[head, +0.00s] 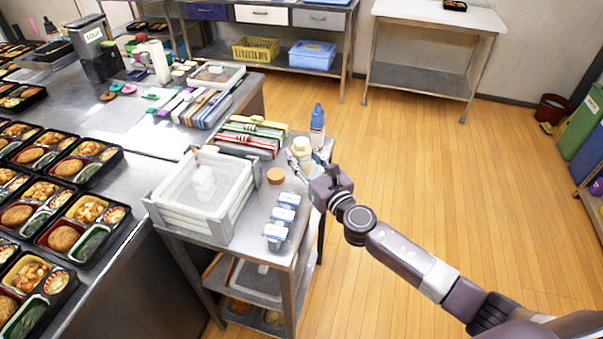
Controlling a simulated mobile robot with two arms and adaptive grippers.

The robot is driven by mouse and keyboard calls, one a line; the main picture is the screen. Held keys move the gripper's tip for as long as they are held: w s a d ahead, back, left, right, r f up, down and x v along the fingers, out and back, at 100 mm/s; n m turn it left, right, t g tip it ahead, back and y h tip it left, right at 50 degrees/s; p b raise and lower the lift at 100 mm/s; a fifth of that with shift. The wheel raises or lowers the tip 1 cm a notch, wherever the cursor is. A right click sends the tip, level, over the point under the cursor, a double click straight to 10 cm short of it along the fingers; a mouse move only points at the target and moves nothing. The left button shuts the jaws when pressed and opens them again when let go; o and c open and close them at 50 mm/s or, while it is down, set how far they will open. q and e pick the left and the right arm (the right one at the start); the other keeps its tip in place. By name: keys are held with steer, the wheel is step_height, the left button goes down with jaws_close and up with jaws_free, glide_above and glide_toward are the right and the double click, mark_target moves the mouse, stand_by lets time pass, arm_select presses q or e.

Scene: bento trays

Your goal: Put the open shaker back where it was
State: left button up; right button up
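A round orange-brown lid (276,175) lies on the cart just left of the gripper. My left gripper is not in view.
The cart (246,251) also carries stacked white trays (160,212), several small blue-lidded tubs (281,214) and a pile of coloured cases (247,142). Bento trays (85,212) fill the counter at left.

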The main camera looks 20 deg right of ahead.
mark_target(306, 172)
steer(key=shift+f+b, duration=1.45)
steer(key=shift+f, duration=0.75)
steer(key=shift+f, duration=0.25)
steer(key=o, duration=0.6)
steer(key=shift+r, duration=0.1)
steer(key=shift+r, duration=0.1)
